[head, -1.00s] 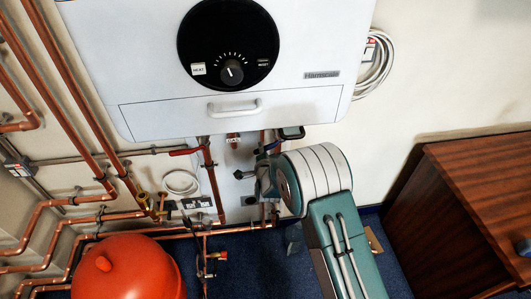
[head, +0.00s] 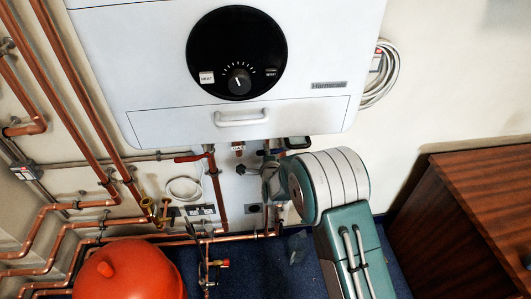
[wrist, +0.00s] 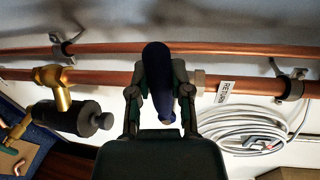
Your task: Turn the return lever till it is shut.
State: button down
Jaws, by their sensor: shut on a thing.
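The return lever (wrist: 157,72) has a dark blue handle. In the wrist view it stands upright in the picture, across the horizontal copper pipe behind it. A white tag reading RETURN (wrist: 224,92) hangs on that pipe just right of it. My gripper (wrist: 160,94) is shut on the lever, with one finger on each side of the handle. The lever's pivot and valve body are hidden behind the handle and fingers. In the head view my gripper (head: 270,178) is below the boiler, partly hidden by my arm; the lever is hard to make out there.
The white boiler (head: 330,110) hangs above my gripper. A red lever (head: 188,158) sits to its left. Copper pipes (head: 110,203) and a red tank (head: 128,272) fill the lower left. A wooden cabinet (head: 465,225) stands right. A brass valve (wrist: 58,88) and coiled cable (wrist: 240,128) flank my gripper.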

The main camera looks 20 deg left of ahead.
jog(key=shift+w+d+r, duration=0.15)
jog(key=shift+w+r, duration=0.1)
jog(key=c, duration=0.5)
grip_release()
jog(key=shift+c, duration=0.2)
jog(key=shift+s+f, duration=0.1)
jog(key=shift+s, duration=0.05)
jog(key=shift+s+d, duration=0.1)
jog(key=shift+s, duration=0.15)
jog(key=v, duration=1.1)
jog(key=shift+d, duration=0.2)
